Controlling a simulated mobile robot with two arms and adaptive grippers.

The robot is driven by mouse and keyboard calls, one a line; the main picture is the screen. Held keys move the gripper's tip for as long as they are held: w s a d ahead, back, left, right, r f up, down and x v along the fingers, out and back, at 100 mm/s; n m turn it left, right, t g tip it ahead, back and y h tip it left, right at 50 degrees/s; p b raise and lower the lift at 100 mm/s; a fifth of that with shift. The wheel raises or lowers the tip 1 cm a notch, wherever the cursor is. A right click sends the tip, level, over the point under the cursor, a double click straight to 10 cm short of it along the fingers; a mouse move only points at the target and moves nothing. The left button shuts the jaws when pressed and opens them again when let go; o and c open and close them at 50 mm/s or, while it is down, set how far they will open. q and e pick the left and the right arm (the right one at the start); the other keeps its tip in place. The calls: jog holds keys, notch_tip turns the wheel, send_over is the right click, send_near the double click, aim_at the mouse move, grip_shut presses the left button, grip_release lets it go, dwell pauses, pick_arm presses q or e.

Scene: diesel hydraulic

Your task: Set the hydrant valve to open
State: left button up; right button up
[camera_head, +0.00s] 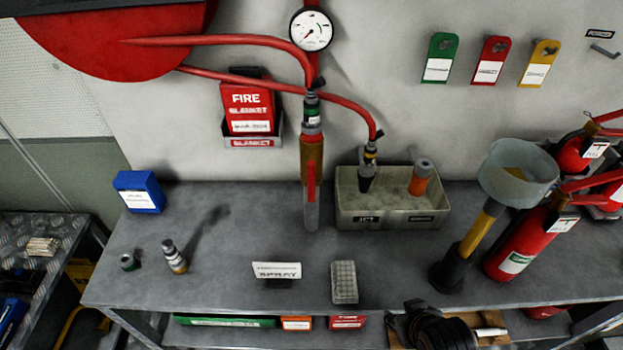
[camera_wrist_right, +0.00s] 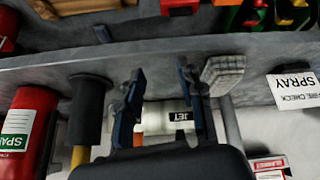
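A vertical pipe stands at the back of the bench below the gauge (camera_head: 311,31). What looks like the hydrant valve, a brass-brown body (camera_head: 312,150), is on it. A red lever (camera_head: 311,182) hangs straight down along the pipe. Which setting this is, I cannot read. My right gripper (camera_head: 440,318) appears as a dark shape low in the head view, near the bench front and away from the lever. In the right wrist view my right gripper (camera_wrist_right: 160,95) has its fingers apart with nothing held between them. The valve cannot be made out there. My left gripper is not in view.
The grey bin (camera_head: 390,212) stands right of the pipe. A funnel (camera_head: 518,172) on a post and an extinguisher (camera_head: 521,243) are farther right. The spray sign (camera_head: 277,271) and a pale block (camera_head: 344,282) are near the front edge.

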jog(key=w+a+r+n+t+y, duration=0.15)
jog(key=w+a+r+t, duration=0.25)
jog(key=w+r, duration=0.4)
jog(key=w+a+r+n+t+y, duration=0.15)
jog(key=w+a+r+t, duration=0.35)
jog(key=r, duration=0.6)
jog(key=w+a+r+n+t+y, duration=0.1)
jog(key=w+a+r+n+t, duration=0.2)
jog(key=w+r, duration=0.55)
jog(key=s+a+r+n+g+y, duration=0.2)
jog(key=s+a+r+n+y, duration=0.2)
jog(key=a+r+n+y, duration=1.2)
jog(key=s+a+r+n+g+y, duration=0.4)
jog(key=s+a+n+g, duration=0.25)
jog(key=n+g, duration=0.65)
jog(key=s+a+f+n+g+h, duration=0.25)
jog(key=s+n+g, duration=0.2)
jog(key=g, duration=0.25)
jog(key=n+t+h, duration=0.4)
jog(key=n+h, duration=0.1)
jog(key=h, duration=1.7)
send_over(311, 201)
jog(key=f, duration=0.9)
jog(key=shift+w, duration=0.4)
jog(key=shift+d+f, duration=0.1)
jog(key=shift+d, duration=0.05)
notch_tip(311, 201, down, 12)
jog(key=p, duration=0.4)
jog(key=shift+p, duration=0.35)
jog(key=shift+f, duration=0.75)
